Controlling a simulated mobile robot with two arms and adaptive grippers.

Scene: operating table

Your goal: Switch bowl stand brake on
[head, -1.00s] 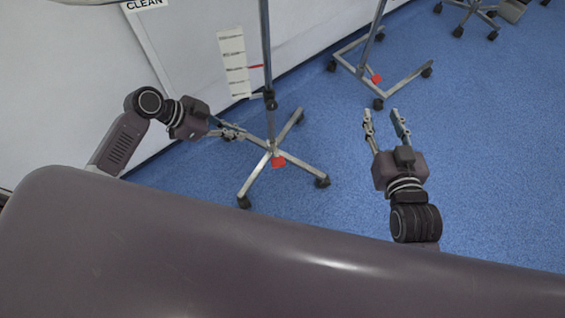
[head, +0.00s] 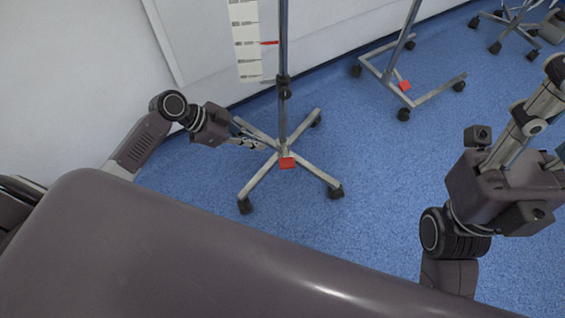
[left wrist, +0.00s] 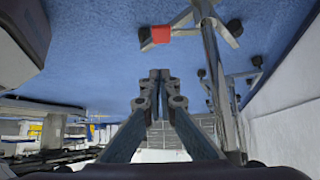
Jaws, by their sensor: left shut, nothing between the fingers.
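A metal wheeled stand (head: 283,60) has a star-shaped base with black castors and a red pedal (head: 287,163) at its hub. Another stand (head: 400,42) farther back has an open-sided base and its own red pedal (head: 405,86). The tops are out of view, so I cannot tell which is the bowl stand. My left gripper (head: 260,146) is shut and empty, just left of the nearer hub. In the left wrist view, its fingertips (left wrist: 160,73) are below the red pedal (left wrist: 160,34) in the picture, apart from it. My right gripper (head: 548,95) is raised at the right edge, partly cut off.
A white wall (head: 205,40) runs behind the nearer stand, with a marked paper strip (head: 245,45) beside the pole. More wheeled legs (head: 510,25) stand at the top right. Blue floor (head: 375,180) is open between the stands and my body.

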